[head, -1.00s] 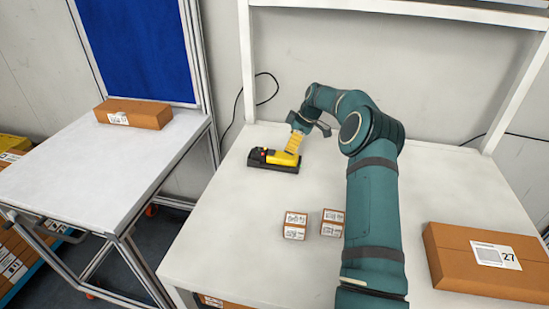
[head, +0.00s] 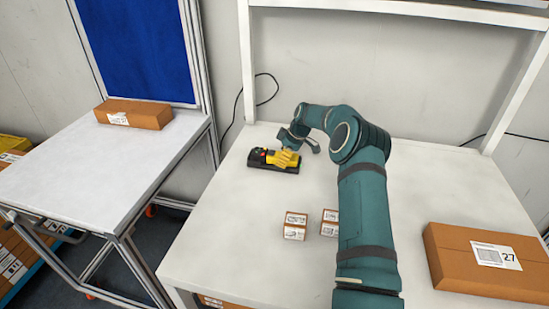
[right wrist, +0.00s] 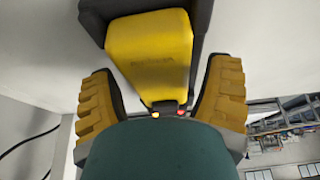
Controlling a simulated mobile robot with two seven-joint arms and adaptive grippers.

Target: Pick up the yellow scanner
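The yellow scanner (head: 271,158) lies in a black cradle (head: 257,163) at the back left of the white table. In the right wrist view, the scanner's yellow body (right wrist: 150,50) is large and in the middle. My right gripper (head: 284,159) is down at the scanner and hides part of it. The right wrist view shows the yellow-padded fingers of my right gripper (right wrist: 160,95) spread on either side of the scanner, with a gap on the left side. My left gripper is not in view.
Two small labelled boxes (head: 295,226) (head: 330,223) stand mid-table. A large box labelled 27 (head: 485,262) lies at the right. A side table (head: 80,165) at left bears another box (head: 134,114). A white post (head: 247,70) rises behind the scanner.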

